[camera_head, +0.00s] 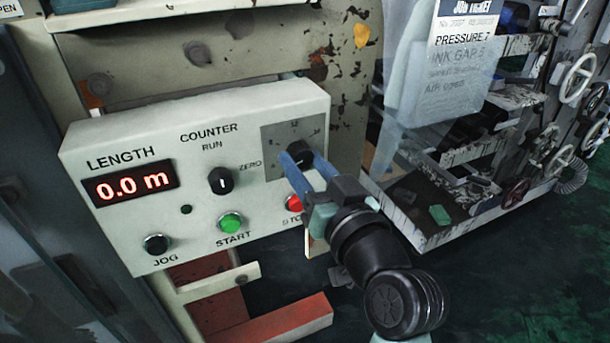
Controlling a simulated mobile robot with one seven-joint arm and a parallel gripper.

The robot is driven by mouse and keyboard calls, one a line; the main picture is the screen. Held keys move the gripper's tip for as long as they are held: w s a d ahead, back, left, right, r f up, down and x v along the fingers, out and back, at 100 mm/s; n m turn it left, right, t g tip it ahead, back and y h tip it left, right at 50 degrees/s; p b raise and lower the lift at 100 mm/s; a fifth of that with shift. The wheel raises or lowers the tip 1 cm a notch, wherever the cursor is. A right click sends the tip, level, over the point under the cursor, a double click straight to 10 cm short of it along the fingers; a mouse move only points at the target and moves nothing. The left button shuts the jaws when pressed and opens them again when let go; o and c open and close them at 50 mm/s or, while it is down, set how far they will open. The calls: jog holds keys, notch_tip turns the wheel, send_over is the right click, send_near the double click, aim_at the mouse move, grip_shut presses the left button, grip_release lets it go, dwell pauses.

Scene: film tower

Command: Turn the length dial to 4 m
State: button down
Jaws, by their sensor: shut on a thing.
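A pale control box carries the length dial, a black knob (302,155) on a grey scale plate (272,137) at its upper right. My gripper (297,163) has its blue fingers shut around this knob, and they hide part of it and of the scale. Where the knob points cannot be made out. The red LENGTH display (130,187) at the left of the box reads 0.0 m.
The box (185,135) also has a COUNTER switch (220,181), a black JOG button (156,244), a green START button (231,222) and a red STOP button (294,203) close below my fingers. A machine with handwheels (578,78) and a job sheet (462,40) stand right.

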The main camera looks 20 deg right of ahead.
jog(key=shift+n+b, duration=0.7)
jog(key=shift+n, duration=0.5)
jog(key=shift+c, duration=1.9)
grip_release()
jog(key=shift+s, duration=0.1)
jog(key=s, duration=1.2)
jog(key=shift+s+d, duration=0.25)
jog(key=shift+s, duration=0.1)
